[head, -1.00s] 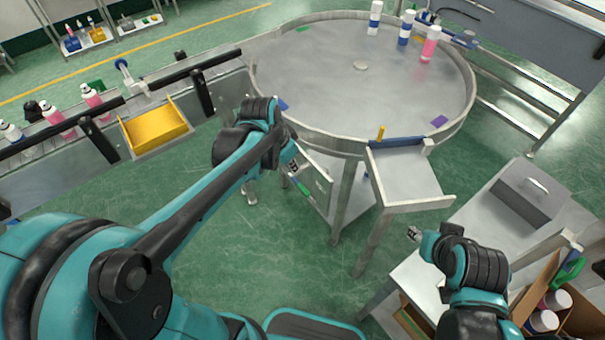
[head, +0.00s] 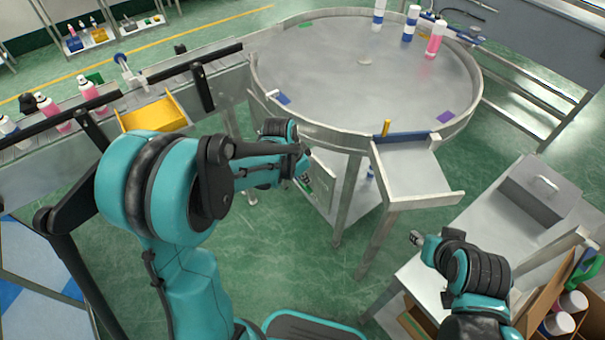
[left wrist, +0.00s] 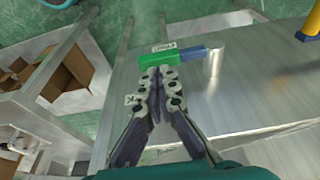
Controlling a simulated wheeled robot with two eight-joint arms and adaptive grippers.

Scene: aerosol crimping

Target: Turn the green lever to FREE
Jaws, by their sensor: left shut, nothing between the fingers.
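The green lever (left wrist: 158,58) shows in the left wrist view on a grey metal panel, with a blue part (left wrist: 193,53) at its right end. My left gripper (left wrist: 158,72) is shut and empty, its fingertips right at the lever's near side; I cannot tell whether they touch. A small white label (left wrist: 164,47) sits beyond the lever and another (left wrist: 132,99) left of the fingers; I cannot read them. In the head view my left gripper (head: 301,165) is at the panel under the round table, mostly hiding the lever. My right gripper (head: 417,238) is at the lower right, too small to judge.
The round metal table (head: 330,60) stands above the panel, with its outlet tray (head: 415,178) to the right. A yellow bin (head: 155,115) and conveyor are at left. A bench (head: 480,240) is near my right arm. A yellow post (left wrist: 309,22) rises at the wrist view's upper right.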

